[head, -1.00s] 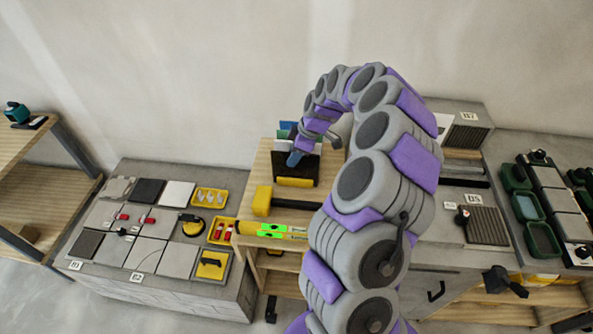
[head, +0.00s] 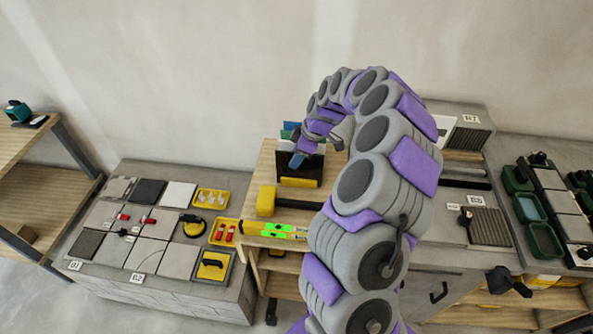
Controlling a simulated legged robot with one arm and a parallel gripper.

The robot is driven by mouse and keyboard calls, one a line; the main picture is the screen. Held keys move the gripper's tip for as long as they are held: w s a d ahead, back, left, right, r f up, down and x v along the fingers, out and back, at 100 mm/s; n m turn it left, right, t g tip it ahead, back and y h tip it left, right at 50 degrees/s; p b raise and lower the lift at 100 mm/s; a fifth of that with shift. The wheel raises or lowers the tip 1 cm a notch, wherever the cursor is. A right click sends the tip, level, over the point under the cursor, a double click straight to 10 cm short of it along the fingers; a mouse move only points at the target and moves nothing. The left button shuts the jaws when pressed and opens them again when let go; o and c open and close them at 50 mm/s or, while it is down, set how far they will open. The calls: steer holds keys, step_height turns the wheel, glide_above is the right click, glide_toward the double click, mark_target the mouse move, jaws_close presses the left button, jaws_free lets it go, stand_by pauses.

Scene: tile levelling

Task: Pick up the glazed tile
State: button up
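A black holder with a yellow front strip (head: 299,182) stands on the wooden bench in the middle. Thin upright pieces, one blue (head: 291,126) and one green (head: 286,134), show above its back edge. I cannot tell which piece, if any, is the glazed tile. My arm bends over from the right. My gripper (head: 298,158) points down at the holder's upper front, overlapping it in the picture. Whether it touches anything there is unclear. The fingers are too small and overlapped to show whether they are open, and the arm hides part of the bench behind it.
A yellow block with a black handle (head: 265,200) and a level with green windows (head: 285,232) lie in front of the holder. A grey slab with several tiles and tools (head: 105,262) is at the left. Green trays (head: 543,240) stand at the far right.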

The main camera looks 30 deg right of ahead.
steer(key=shift+d+f, duration=0.1)
steer(key=shift+d, duration=0.75)
steer(key=c, duration=0.5)
steer(key=shift+a, duration=0.2)
jaws_close()
steer(key=shift+a, duration=0.45)
steer(key=shift+d, duration=0.15)
